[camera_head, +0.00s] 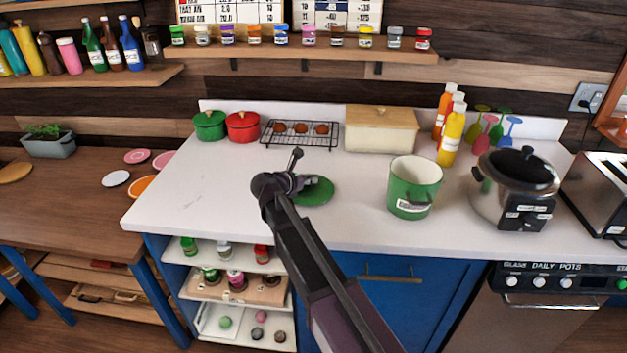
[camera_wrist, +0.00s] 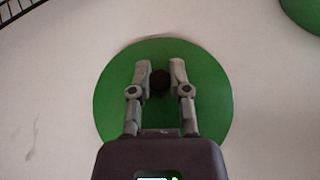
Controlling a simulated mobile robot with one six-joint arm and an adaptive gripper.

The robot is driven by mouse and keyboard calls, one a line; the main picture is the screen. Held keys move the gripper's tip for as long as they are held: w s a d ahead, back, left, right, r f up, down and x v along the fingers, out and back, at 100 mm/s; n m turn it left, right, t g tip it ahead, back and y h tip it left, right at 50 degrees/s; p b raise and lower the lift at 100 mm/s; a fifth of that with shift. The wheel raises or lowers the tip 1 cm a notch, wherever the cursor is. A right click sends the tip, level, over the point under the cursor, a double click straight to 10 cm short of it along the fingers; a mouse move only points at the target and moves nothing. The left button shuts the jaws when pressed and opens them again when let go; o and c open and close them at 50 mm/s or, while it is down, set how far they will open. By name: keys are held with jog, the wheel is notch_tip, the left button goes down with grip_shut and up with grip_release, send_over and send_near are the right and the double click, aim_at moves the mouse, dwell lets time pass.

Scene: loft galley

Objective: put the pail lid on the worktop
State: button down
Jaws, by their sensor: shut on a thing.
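The pail lid (camera_head: 316,192) is a flat green disc over the white worktop (camera_head: 185,190), left of the pail. In the wrist view the lid (camera_wrist: 205,105) fills the middle, with a dark round knob (camera_wrist: 160,81) at its centre. My gripper (camera_wrist: 160,78) is shut on that knob, a finger on each side. In the head view my gripper (camera_head: 302,184) is at the lid's left part, and my arm hides some of it. I cannot tell whether the lid touches the worktop. The green pail (camera_head: 414,187) stands upright and open, with a white inside.
A wire rack (camera_head: 300,134) with round brown items, a cream bread bin (camera_head: 382,129), and red (camera_head: 242,126) and green pots (camera_head: 209,125) stand at the back. A slow cooker (camera_head: 514,186) stands right of the pail. The worktop's left front is clear.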

jog(key=shift+f, duration=0.15)
jog(key=c, duration=0.6)
grip_release()
jog(key=shift+r, duration=0.25)
jog(key=p+v, duration=0.4)
jog(key=v, duration=0.6)
jog(key=shift+s+a+r, duration=0.15)
jog(key=shift+s+r, duration=0.05)
jog(key=shift+s, duration=0.05)
jog(key=shift+s+a+r+p, duration=0.15)
jog(key=shift+s+a+p, duration=0.2)
jog(key=shift+s+a, duration=0.15)
jog(key=shift+d, duration=0.1)
